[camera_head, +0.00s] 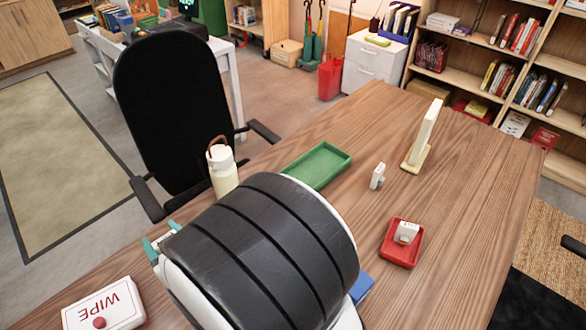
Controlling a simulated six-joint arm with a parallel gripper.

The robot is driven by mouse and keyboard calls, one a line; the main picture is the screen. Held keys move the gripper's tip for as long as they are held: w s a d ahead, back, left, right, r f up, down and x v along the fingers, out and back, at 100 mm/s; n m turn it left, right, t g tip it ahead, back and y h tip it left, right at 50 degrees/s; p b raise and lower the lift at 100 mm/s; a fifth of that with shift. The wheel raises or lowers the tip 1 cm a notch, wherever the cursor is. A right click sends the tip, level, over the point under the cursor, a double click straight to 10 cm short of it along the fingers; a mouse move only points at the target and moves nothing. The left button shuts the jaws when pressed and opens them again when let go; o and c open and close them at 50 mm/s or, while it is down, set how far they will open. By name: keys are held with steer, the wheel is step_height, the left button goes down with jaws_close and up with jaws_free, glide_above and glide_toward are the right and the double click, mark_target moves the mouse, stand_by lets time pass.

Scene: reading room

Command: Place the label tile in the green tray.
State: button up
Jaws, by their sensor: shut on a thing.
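The green tray (337,166) lies on the wooden table beyond my arm and looks empty. My gripper (163,237) shows only as two teal fingertips at the left side of my large dark arm link, which hides the rest. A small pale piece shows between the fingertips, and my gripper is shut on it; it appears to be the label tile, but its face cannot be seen. My gripper is left of the green tray and nearer the camera. A small white block (377,176) stands right of the tray. Another white piece (406,232) sits in a red tray (400,258).
A cream bottle (223,176) with a brown loop stands left of the green tray. A white WIPE box (103,306) lies at front left. A blue item (361,287) is partly hidden by my arm. An upright cream panel (425,133) stands farther back. The table's right side is clear.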

steer(key=w+d+r+m+t+h, duration=0.1)
steer(key=w+d, duration=0.6)
steer(key=w, duration=0.2)
steer(key=w+d+r+m+h, duration=0.1)
steer(key=w+d, duration=0.6)
steer(key=w, duration=0.3)
steer(key=w+d+f+m+t+h, duration=0.1)
steer(key=w+d, duration=0.2)
steer(key=d, duration=0.9)
steer(key=w+d+f+m+h, duration=0.1)
steer(key=w+d, duration=0.3)
steer(key=d, duration=0.8)
steer(key=w+a+f, duration=0.1)
steer(key=a+f, duration=0.2)
steer(key=w+a+f, duration=0.1)
steer(key=a+f, duration=0.3)
steer(key=w+a+f, duration=0.2)
steer(key=a+f, duration=0.1)
steer(key=f, duration=0.1)
steer(key=shift+w+a, duration=0.1)
steer(key=shift+a, duration=0.3)
steer(key=f, duration=0.4)
steer(key=shift+w+a, duration=0.15)
steer(key=shift+a, duration=0.15)
steer(key=shift+f, duration=0.25)
